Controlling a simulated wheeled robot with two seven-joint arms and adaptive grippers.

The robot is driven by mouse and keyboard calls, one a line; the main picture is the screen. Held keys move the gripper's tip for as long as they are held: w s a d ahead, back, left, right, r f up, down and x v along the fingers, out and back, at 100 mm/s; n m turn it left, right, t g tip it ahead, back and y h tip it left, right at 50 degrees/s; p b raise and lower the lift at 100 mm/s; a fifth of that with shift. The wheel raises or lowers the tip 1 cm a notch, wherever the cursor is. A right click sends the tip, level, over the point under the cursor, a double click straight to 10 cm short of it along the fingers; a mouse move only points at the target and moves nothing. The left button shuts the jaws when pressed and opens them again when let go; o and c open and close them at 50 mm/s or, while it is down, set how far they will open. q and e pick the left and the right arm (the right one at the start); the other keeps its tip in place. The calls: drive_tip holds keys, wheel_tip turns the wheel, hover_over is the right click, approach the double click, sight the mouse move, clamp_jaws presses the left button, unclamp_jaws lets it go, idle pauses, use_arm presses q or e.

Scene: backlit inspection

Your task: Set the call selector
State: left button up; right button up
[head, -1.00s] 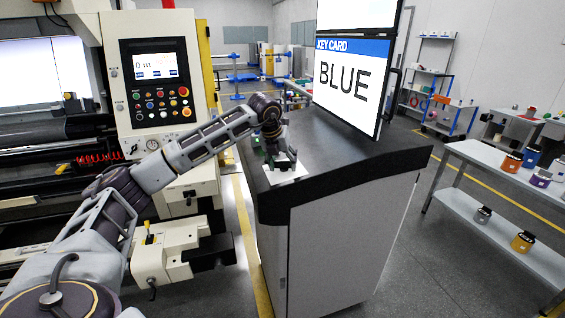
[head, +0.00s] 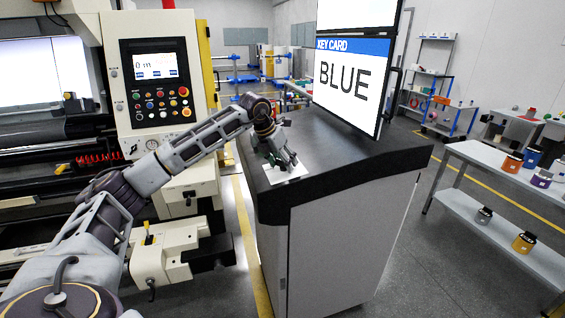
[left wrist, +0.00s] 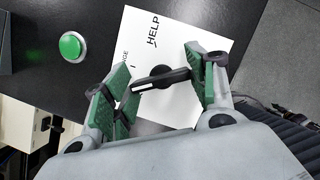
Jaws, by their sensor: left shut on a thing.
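The call selector is a black knob (left wrist: 165,78) with a white pointer line, on a white label plate (left wrist: 190,40) in the left wrist view. The plate reads "HELP" at the top; another label, ending in "GE", is partly covered by a finger. The pointer line is at the knob's left end, towards the left finger. My left gripper (left wrist: 165,85) is shut on the knob, with its green pads at the two ends. In the head view my left gripper (head: 283,160) reaches down to the plate (head: 286,174) on the dark console top, hiding the knob. My right gripper is not in view.
A green push button (left wrist: 72,46) is beside the plate. A screen (head: 345,80) reading "KEY CARD BLUE" stands on the console (head: 340,155). A bench (head: 500,175) with several coloured jars stands at the right.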

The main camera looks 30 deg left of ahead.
use_arm(q)
drive_tip(key=shift+m, duration=0.7)
drive_tip(key=shift+m+h, duration=0.4)
drive_tip(key=shift+m, duration=0.3)
drive_tip(key=shift+m+p, duration=0.3)
drive_tip(key=shift+m, duration=0.3)
drive_tip(key=shift+m+g+h, duration=0.3)
drive_tip(key=shift+m, duration=0.7)
drive_tip(key=shift+m+p, duration=0.35)
drive_tip(key=shift+m, duration=0.05)
drive_tip(key=o, duration=1)
drive_tip(key=shift+a+v, duration=0.15)
drive_tip(key=shift+v, duration=2.85)
drive_tip(key=shift+a+v, duration=0.2)
drive_tip(key=shift+v, duration=2.8)
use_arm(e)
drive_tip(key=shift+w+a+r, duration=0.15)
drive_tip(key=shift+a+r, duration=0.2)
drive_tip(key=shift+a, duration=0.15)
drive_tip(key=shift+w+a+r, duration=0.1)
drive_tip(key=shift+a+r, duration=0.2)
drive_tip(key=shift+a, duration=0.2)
use_arm(q)
drive_tip(key=shift+w+d+h, duration=0.1)
drive_tip(key=shift+w+h, duration=0.05)
drive_tip(key=shift+h, duration=0.15)
